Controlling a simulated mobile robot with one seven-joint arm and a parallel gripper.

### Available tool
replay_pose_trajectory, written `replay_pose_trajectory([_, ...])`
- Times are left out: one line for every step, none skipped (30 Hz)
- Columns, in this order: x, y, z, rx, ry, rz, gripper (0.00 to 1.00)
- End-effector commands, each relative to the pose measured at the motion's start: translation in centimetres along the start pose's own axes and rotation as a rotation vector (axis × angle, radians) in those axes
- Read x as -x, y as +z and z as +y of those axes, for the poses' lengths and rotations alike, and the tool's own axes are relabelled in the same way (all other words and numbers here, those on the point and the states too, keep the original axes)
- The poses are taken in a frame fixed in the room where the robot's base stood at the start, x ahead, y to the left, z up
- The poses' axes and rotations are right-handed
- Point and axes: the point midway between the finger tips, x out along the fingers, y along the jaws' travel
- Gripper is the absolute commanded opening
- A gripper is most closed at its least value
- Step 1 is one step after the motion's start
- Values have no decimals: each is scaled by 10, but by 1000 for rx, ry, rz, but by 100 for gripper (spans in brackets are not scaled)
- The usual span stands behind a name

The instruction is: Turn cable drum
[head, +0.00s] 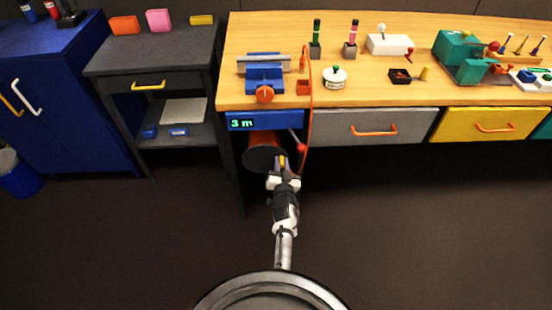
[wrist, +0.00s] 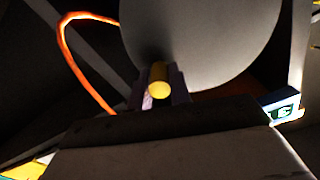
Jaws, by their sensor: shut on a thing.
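The cable drum (head: 262,159) hangs under the left end of the workbench, with a dark round face and an orange body behind it. In the wrist view its grey disc (wrist: 205,40) fills the top middle. A yellow crank handle (wrist: 159,79) sticks out from the disc towards the camera. My gripper (head: 282,165) is at the lower right part of the drum face, shut on this handle. In the wrist view the fingers (wrist: 161,93) stand on both sides of the handle. A display (head: 248,122) above the drum reads "3 m".
An orange cable (head: 309,90) runs over the bench top and down its front beside the drum. A red-tipped lever (head: 299,147) is close to the right of my gripper. A blue vise (head: 264,75) stands above. The floor in front is clear.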

Motion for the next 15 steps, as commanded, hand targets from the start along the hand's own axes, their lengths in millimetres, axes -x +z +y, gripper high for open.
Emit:
replay_pose_trajectory([-1,-2,2,-47,0,0,0])
replay_pose_trajectory([-1,0,3,-75,0,1,0])
replay_pose_trajectory([-1,2,5,-114,0,0,0])
replay_pose_trajectory([-1,4,5,-142,0,1,0])
replay_pose_trajectory([-1,6,6,-172,0,0,0])
replay_pose_trajectory([-1,9,7,-209,0,0,0])
replay_pose_trajectory([-1,11,8,-238,0,0,0])
replay_pose_trajectory([-1,12,8,-266,-1,1,0])
replay_pose_trajectory([-2,15,9,-304,-1,1,0])
replay_pose_trajectory([-1,16,10,-333,0,1,0])
replay_pose_trajectory([-2,18,10,-361,-1,1,0])
replay_pose_trajectory([-1,21,11,-399,-1,1,0])
replay_pose_trajectory([-1,23,12,-428,-1,1,0])
replay_pose_trajectory([-1,25,12,-456,0,1,0])
replay_pose_trajectory([-1,28,12,-494,0,0,0])
